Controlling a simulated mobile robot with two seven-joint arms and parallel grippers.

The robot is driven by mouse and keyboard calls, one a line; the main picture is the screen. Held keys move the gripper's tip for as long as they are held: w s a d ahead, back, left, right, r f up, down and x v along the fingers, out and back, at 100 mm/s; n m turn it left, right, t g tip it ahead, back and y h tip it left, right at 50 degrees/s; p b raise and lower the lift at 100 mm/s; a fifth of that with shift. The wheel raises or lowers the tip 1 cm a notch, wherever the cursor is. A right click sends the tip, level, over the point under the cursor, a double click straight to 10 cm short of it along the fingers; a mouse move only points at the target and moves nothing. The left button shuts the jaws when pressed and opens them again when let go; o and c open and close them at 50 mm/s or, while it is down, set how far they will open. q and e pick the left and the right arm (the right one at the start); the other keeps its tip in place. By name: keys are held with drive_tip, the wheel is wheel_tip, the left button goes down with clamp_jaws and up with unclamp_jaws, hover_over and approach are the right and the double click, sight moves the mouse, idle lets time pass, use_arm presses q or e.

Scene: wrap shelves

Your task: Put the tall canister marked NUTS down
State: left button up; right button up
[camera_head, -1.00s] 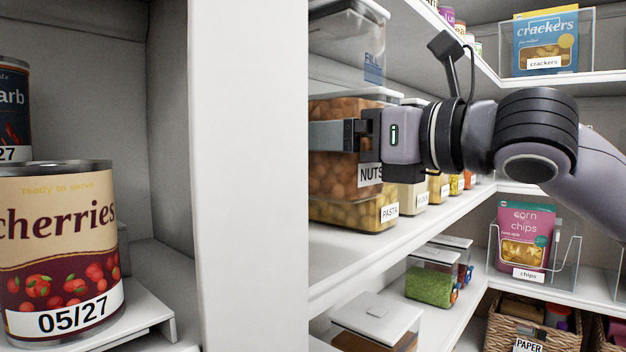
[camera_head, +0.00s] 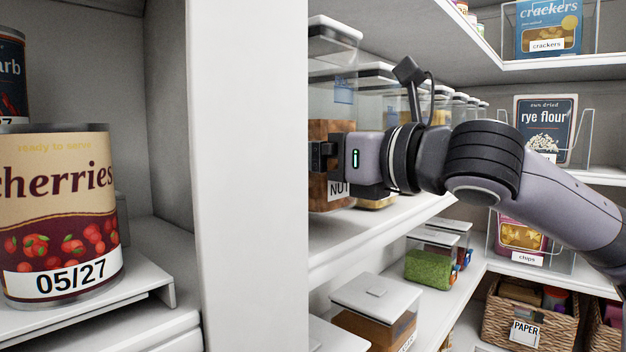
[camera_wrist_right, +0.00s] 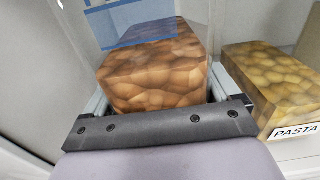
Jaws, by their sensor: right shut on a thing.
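The tall clear canister marked NUTS (camera_head: 336,102) has a white lid and brown nuts in its lower part. It stands upright beside the white post, which hides its left side in the head view. My right gripper (camera_head: 324,158) is shut on it low down, partly covering the NUT label. In the right wrist view the canister of nuts (camera_wrist_right: 155,70) sits between the two fingers of the right gripper (camera_wrist_right: 160,95). Its base appears at the level of the white shelf (camera_head: 375,222); I cannot tell whether it touches. My left gripper is not in view.
A PASTA canister (camera_wrist_right: 270,85) stands close to the right of the nuts. More lidded canisters (camera_head: 460,105) line the shelf behind. The white post (camera_head: 248,180) stands close on the left. A cherries can (camera_head: 60,215) is in the left cabinet.

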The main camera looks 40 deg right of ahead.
drive_tip(key=shift+f+b, duration=0.3)
drive_tip(key=shift+f, duration=0.35)
drive_tip(key=shift+w+f, duration=0.2)
drive_tip(key=shift+f, duration=0.05)
drive_tip(key=shift+f, duration=0.15)
drive_tip(key=o, duration=1.5)
drive_tip(key=shift+f, duration=0.15)
drive_tip(key=shift+o, duration=0.2)
